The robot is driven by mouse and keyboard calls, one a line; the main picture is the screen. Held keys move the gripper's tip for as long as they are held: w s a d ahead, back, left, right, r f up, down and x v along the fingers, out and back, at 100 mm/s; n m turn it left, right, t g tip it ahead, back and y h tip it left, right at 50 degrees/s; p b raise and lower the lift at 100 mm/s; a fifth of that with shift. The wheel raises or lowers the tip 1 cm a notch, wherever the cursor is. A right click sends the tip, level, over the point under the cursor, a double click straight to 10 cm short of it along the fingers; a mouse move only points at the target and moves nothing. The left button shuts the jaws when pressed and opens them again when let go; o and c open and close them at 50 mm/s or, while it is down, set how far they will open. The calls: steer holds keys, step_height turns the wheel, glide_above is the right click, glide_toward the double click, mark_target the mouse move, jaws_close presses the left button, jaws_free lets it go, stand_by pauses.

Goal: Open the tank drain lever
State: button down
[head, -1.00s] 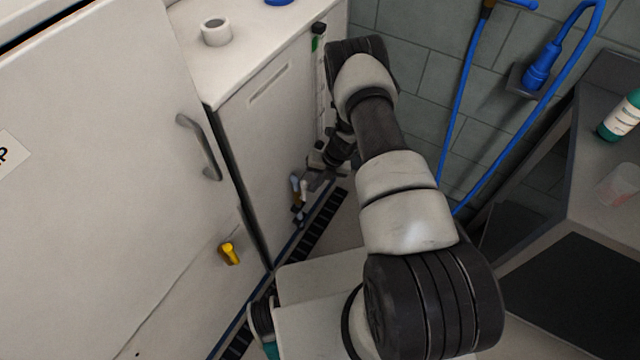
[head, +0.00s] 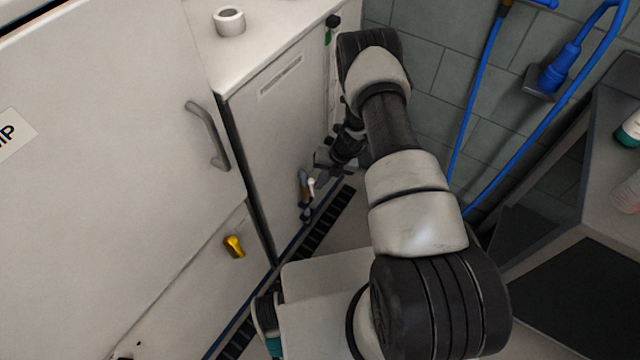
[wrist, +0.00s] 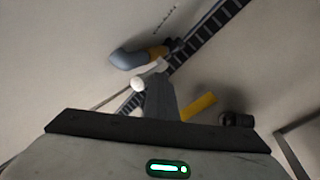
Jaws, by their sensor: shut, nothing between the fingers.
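A small drain fitting (head: 304,185) sits low on the white cabinet front, with a grey elbow spout, a brassy part and a white-tipped lever (head: 311,184). In the wrist view the grey elbow (wrist: 130,60) and a white round tip (wrist: 138,84) show just beyond my fingers. My gripper (head: 326,168) is shut and empty, just above and right of the fitting; its fingers (wrist: 160,98) appear close beside the white tip. I cannot tell whether they touch. A yellow handle (head: 234,246) is on the nearer panel at left. A yellow bar (wrist: 198,106) shows in the wrist view.
A slotted floor drain (head: 325,222) runs along the cabinet foot. A grey door handle (head: 208,136) sticks out at left. A white roll (head: 229,20) stands on the cabinet top. A blue hose (head: 475,95) hangs on the tiled wall; a dark-topped counter is at right.

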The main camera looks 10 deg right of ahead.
steer(key=d+r+p, duration=0.1)
steer(key=d+r, duration=0.7)
steer(key=r, duration=0.1)
steer(key=shift+s, duration=0.45)
